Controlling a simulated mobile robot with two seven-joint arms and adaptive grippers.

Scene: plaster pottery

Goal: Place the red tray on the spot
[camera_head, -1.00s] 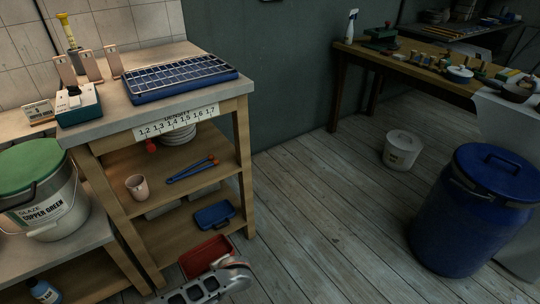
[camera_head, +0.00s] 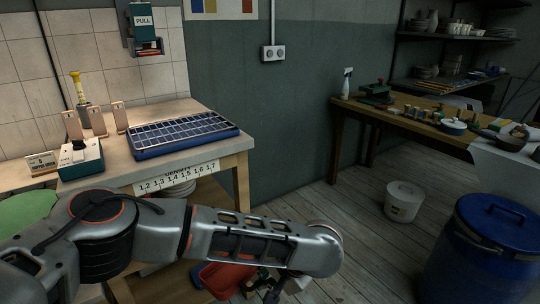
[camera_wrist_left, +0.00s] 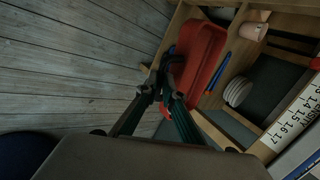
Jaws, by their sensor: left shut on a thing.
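The red tray (camera_head: 226,276) is at the bottom of the head view, in front of the wooden shelf unit and partly hidden by my left forearm. In the left wrist view the red tray (camera_wrist_left: 207,62) appears tilted, at the fingertips. My left gripper (camera_head: 268,287) is shut on the tray's near edge; its dark fingers (camera_wrist_left: 170,80) also show in the left wrist view. I cannot make out a marked spot for the tray. My right gripper is in neither view.
The bench top (camera_head: 112,165) holds a blue gridded tray (camera_head: 182,133) and a teal box (camera_head: 81,160). Shelves below hold white plates (camera_wrist_left: 238,92) and a cup (camera_wrist_left: 252,31). A blue barrel (camera_head: 482,250) and white bucket (camera_head: 403,202) stand right. Floor between is clear.

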